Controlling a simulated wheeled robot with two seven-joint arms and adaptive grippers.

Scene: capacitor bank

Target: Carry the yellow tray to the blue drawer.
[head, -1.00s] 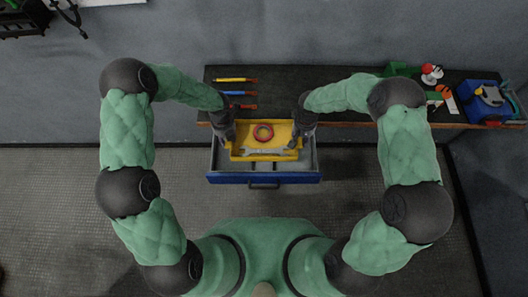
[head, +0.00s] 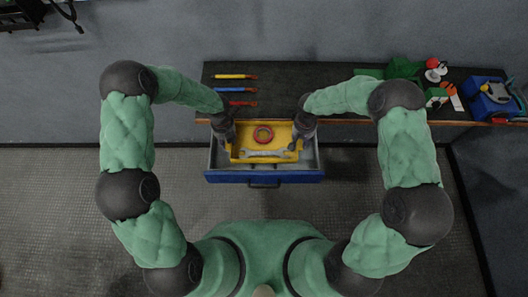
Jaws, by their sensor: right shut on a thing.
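The yellow tray (head: 282,132) is over the open blue drawer (head: 264,177); I cannot tell whether it rests on the drawer floor or is just above it. A red ring (head: 263,134) and a grey wrench (head: 265,153) lie in the tray. My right gripper (head: 295,144) is shut on the tray's right side. My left gripper (head: 231,146) is at the tray's left side, with its fingertips too dark and small to read. The drawer's grey inside shows around the tray's front and sides.
The dark workbench (head: 310,90) stands behind the drawer. Yellow, blue and red-handled tools (head: 235,90) lie on its left. Green items (head: 402,68), a red-and-white object (head: 435,68) and a blue toolbox (head: 490,98) are on its right. The floor in front of the drawer is clear.

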